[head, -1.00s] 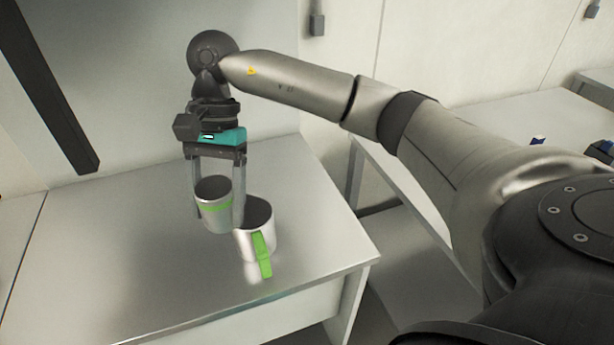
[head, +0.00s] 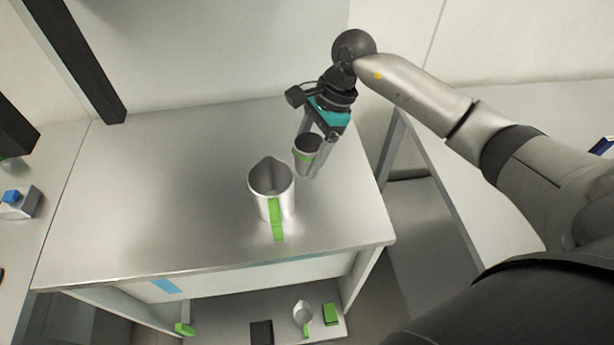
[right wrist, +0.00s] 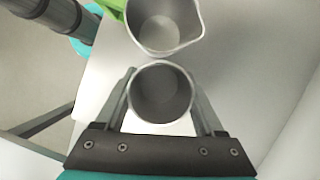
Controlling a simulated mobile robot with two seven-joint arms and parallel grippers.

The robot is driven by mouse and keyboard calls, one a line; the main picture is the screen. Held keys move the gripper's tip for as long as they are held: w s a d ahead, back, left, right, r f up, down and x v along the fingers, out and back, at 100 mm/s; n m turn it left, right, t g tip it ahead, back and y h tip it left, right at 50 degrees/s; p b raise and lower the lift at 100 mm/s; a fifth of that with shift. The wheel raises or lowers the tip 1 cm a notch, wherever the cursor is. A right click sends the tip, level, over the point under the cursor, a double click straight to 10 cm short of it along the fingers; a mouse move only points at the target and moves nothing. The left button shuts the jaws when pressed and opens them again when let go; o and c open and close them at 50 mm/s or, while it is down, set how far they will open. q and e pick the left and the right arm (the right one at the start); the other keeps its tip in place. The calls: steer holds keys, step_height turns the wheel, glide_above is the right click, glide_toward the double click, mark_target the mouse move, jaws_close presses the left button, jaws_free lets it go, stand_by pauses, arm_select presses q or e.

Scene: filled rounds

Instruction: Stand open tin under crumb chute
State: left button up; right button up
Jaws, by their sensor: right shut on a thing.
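The open tin (head: 308,144), a grey cup shape with a green band, is between the fingers of my right gripper (head: 308,163), which is shut on it. It leans slightly and appears held above the steel table (head: 150,190), near its right side. In the right wrist view I look into the empty tin (right wrist: 161,95) between both fingers (right wrist: 163,104). I cannot identify a crumb chute for certain; a dark slanted bar (head: 75,55) hangs at the upper left. My left gripper is not in view.
A steel jug (head: 262,190) with a green handle stands just left of the tin, also close by in the right wrist view (right wrist: 165,25). Free tabletop lies left of the jug. A shelf below holds a small jug (head: 302,313) and a green block (head: 330,314).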

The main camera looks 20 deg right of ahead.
step_height(320, 180, down, 8)
steer(key=shift+f, duration=0.2)
stand_by(0.3)
steer(key=shift+f, duration=0.2)
steer(key=o, duration=1.4)
steer(key=shift+c, duration=0.2)
steer(key=shift+r, duration=0.15)
